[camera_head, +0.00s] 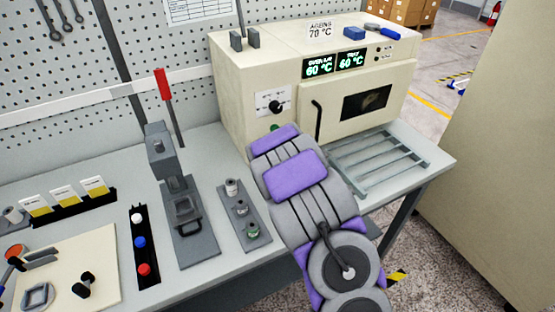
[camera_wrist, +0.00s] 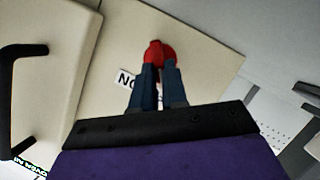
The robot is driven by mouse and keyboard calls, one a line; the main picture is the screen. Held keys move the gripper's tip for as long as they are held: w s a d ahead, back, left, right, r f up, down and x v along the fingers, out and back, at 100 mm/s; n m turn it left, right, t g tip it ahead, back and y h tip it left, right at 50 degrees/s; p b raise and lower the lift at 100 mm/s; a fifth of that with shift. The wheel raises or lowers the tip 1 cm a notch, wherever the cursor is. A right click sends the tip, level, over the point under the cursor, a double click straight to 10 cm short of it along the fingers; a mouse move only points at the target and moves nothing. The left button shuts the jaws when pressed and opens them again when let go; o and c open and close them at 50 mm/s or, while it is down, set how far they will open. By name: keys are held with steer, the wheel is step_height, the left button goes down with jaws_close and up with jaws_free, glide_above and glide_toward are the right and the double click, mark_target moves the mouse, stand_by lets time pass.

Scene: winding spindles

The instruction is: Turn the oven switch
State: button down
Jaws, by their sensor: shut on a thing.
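The cream oven (camera_head: 232,88) stands at the back of the bench. A white plate with a black knob (camera_head: 277,107) is on its front, left of the door. A small green part (camera_head: 275,127) shows below the plate, mostly behind my arm. In the head view my arm hides my gripper. A partly covered white label (camera_wrist: 124,79) is beside the fingers.
A black door handle (camera_head: 317,120) is right of the knob; it also shows in the wrist view (camera_wrist: 8,95). A metal rack (camera_head: 383,166) lies before the oven. A press with a red lever (camera_head: 163,85) and a spindle holder (camera_head: 240,215) stand left of my arm.

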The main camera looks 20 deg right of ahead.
steer(key=shift+r, duration=0.1)
steer(key=c, duration=1.2)
jaws_free()
steer(key=shift+o, duration=0.2)
